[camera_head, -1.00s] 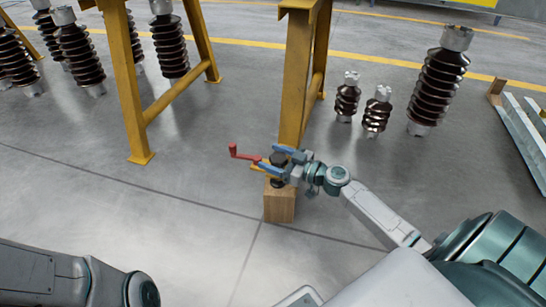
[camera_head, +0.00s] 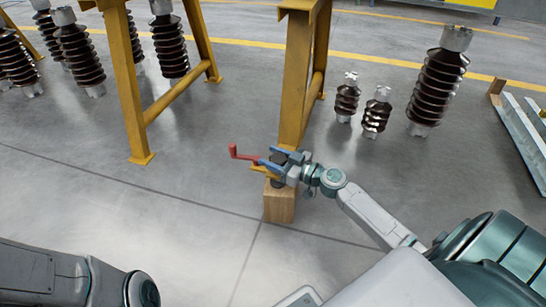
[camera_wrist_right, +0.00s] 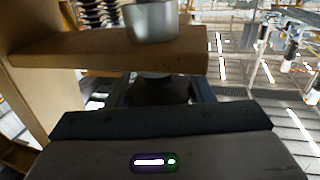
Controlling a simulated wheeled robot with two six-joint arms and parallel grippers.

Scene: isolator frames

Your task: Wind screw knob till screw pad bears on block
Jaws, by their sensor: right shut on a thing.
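My right gripper (camera_head: 277,162), with blue fingers, is shut around the dark screw knob at the yellow bracket (camera_head: 259,168) on the stand's leg. The fingers hide most of the knob in the head view. In the right wrist view the dark knob (camera_wrist_right: 160,90) shows between the fingers, close to the bracket plate (camera_wrist_right: 110,50), with a grey metal cylinder (camera_wrist_right: 151,22) on the plate's other side. A wooden block (camera_head: 279,204) stands on the floor below the bracket. I cannot tell whether the screw pad touches it. My left gripper is out of view.
A red crank handle (camera_head: 242,154) sticks out left of my right gripper. The yellow stand's leg (camera_head: 295,85) rises right behind it. Several brown insulators (camera_head: 437,80) stand on the floor at the back. The floor left of the block is clear.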

